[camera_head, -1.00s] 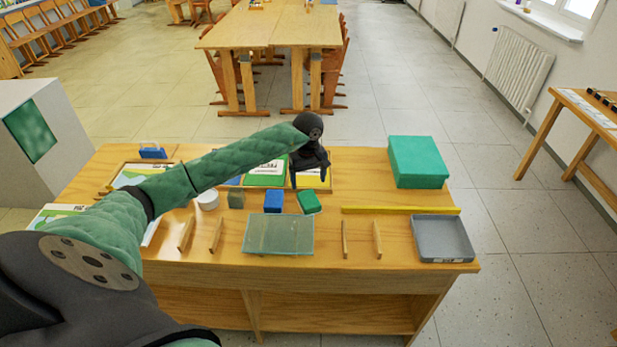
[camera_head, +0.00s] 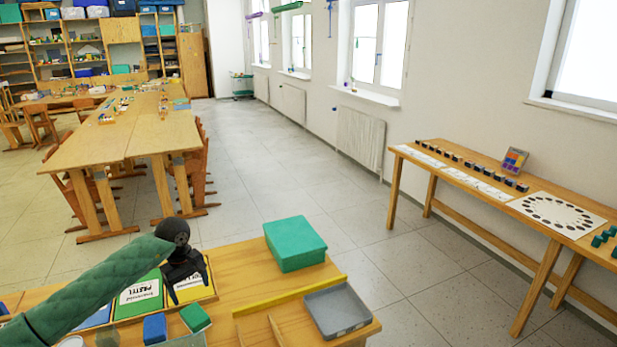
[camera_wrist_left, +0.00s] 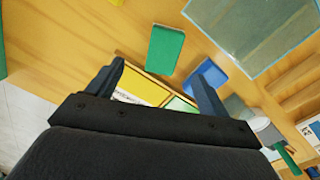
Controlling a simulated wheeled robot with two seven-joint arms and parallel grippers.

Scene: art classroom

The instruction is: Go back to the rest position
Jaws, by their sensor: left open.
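My left gripper (camera_head: 186,284) reaches in from the left and hangs above the yellow card (camera_head: 193,286) at the back of the wooden worktable (camera_head: 240,262). Its two fingers are apart with nothing held between them, and they also show in the left wrist view (camera_wrist_left: 160,88). My right gripper is in neither current view.
A teal box (camera_head: 294,243), a yellow strip (camera_head: 290,297) and a grey tray (camera_head: 337,311) are on the worktable's right part. A side table (camera_head: 470,187) stands along the right wall. Open floor (camera_head: 400,290) lies between the two tables.

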